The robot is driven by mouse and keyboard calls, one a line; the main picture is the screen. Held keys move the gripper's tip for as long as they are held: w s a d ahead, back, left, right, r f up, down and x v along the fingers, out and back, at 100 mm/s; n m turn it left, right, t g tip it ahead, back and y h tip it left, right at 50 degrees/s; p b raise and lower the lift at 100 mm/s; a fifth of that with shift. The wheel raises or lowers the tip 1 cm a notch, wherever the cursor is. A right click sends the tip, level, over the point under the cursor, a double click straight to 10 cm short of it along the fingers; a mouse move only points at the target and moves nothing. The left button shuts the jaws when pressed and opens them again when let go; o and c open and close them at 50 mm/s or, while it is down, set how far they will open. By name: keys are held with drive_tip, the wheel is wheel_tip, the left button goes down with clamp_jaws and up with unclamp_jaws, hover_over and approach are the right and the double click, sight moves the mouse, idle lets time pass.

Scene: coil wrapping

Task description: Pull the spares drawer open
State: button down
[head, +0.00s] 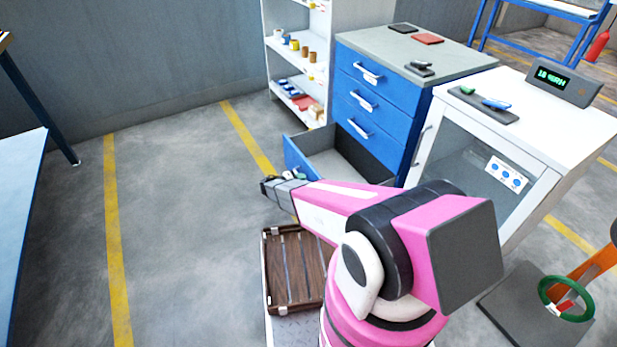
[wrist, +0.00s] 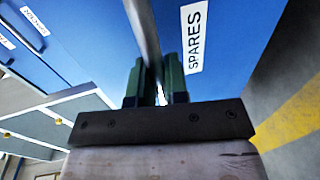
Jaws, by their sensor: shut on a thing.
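The spares drawer (head: 297,157) is the bottom drawer of the blue cabinet (head: 372,99). It stands well out from the cabinet, and its grey inside shows. In the wrist view its blue front carries a white SPARES label (wrist: 195,37). My gripper (wrist: 157,88) is shut on the drawer's metal bar handle (wrist: 143,30), close against the front. In the head view my gripper (head: 272,188) is at the drawer's outer end, and my pink arm hides part of the drawer.
A white glass-fronted cabinet (head: 497,150) stands right of the blue one. A slatted wooden tray (head: 292,265) lies below my arm. White shelves (head: 297,60) with small items stand behind. The floor (head: 185,200) left of the drawer is clear.

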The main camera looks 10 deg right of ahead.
drive_tip(key=shift+a, duration=0.3)
drive_tip(key=c, duration=1.1)
unclamp_jaws()
drive_tip(key=shift+c, duration=0.2)
drive_tip(key=v, duration=1)
drive_tip(key=shift+s+a, duration=0.15)
drive_tip(key=shift+a, duration=0.2)
drive_tip(key=shift+r, duration=0.1)
drive_tip(key=s+d+r+m+g+y, duration=0.2)
drive_tip(key=s+d+r+g+y, duration=0.3)
drive_tip(key=s+d+r, duration=0.5)
drive_tip(key=s+d+r+m+y, duration=0.1)
drive_tip(key=s+d+r+y, duration=0.2)
drive_tip(key=r, duration=0.6)
drive_tip(key=s+d+r+m+y, duration=0.1)
drive_tip(key=s+d+r+y, duration=0.2)
drive_tip(key=s+r+y, duration=0.3)
wheel_tip(320, 180, up, 3)
drive_tip(key=shift+s+r+y, duration=0.1)
drive_tip(key=shift+s+y, duration=0.15)
drive_tip(key=shift+y, duration=0.15)
